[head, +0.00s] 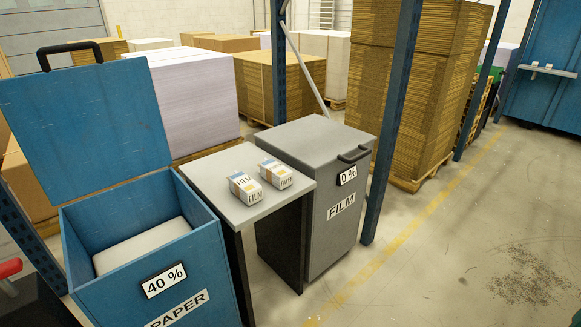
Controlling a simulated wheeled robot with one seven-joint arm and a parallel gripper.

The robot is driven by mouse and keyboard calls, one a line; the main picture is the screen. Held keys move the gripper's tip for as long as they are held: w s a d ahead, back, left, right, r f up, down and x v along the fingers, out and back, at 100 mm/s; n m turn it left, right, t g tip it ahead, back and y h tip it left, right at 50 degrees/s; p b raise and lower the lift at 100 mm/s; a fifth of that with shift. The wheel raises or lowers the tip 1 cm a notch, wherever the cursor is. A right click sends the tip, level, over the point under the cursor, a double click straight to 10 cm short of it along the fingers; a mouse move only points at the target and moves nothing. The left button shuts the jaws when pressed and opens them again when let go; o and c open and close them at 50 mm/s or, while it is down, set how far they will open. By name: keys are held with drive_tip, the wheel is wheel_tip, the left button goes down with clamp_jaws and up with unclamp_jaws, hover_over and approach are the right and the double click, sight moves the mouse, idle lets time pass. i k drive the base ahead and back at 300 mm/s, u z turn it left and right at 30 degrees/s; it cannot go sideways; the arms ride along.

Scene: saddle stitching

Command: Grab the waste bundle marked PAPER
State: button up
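The waste bundle marked PAPER (275,172) lies on a small grey table (207,180), its label facing the front. It is a small pale block with blue and orange bands. A similar bundle marked FILM (244,187) lies close to its left, slightly nearer the front. Both are free of any grip. My gripper is not in view.
The blue PAPER bin (213,261) stands left of the table, its lid (85,118) raised, showing 40 %. The grey FILM bin (334,235) stands right, lid shut, showing 0 %. A blue post (389,130) rises beside it. Floor at right is clear.

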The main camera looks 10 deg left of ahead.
sight(278, 176)
drive_tip(key=u, duration=0.05)
drive_tip(key=i, duration=1.2)
drive_tip(key=u, duration=0.05)
